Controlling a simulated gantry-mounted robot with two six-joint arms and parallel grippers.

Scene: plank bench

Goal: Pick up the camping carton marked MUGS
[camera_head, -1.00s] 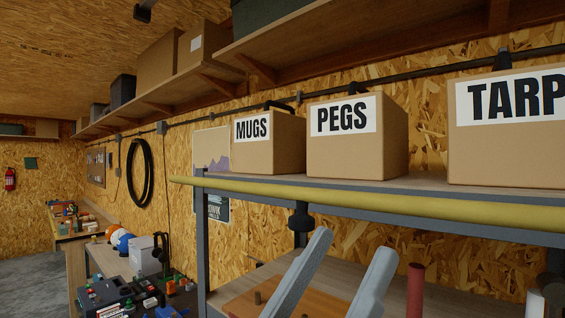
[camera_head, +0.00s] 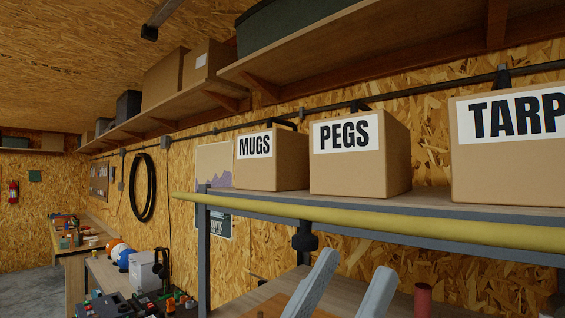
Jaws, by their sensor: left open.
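The carton marked MUGS (camera_head: 278,160) is a brown box with a white label, standing upright at the left end of the shelf (camera_head: 430,202). The carton marked PEGS (camera_head: 365,178) stands just to its right, and the carton marked TARP (camera_head: 500,180) stands farther right, cut off by the picture edge. My left gripper (camera_head: 350,275) shows at the bottom of the view as two pale grey fingers, spread apart with nothing between them. It is below the shelf's front edge, apart from the cartons. My right gripper is out of view.
A yellow bar (camera_head: 375,221) runs along the shelf's front edge. A grey post (camera_head: 204,255) supports its left end. A red cylinder (camera_head: 423,299) stands on the lower level. An upper shelf (camera_head: 350,45) hangs above. Cluttered benches are at the left.

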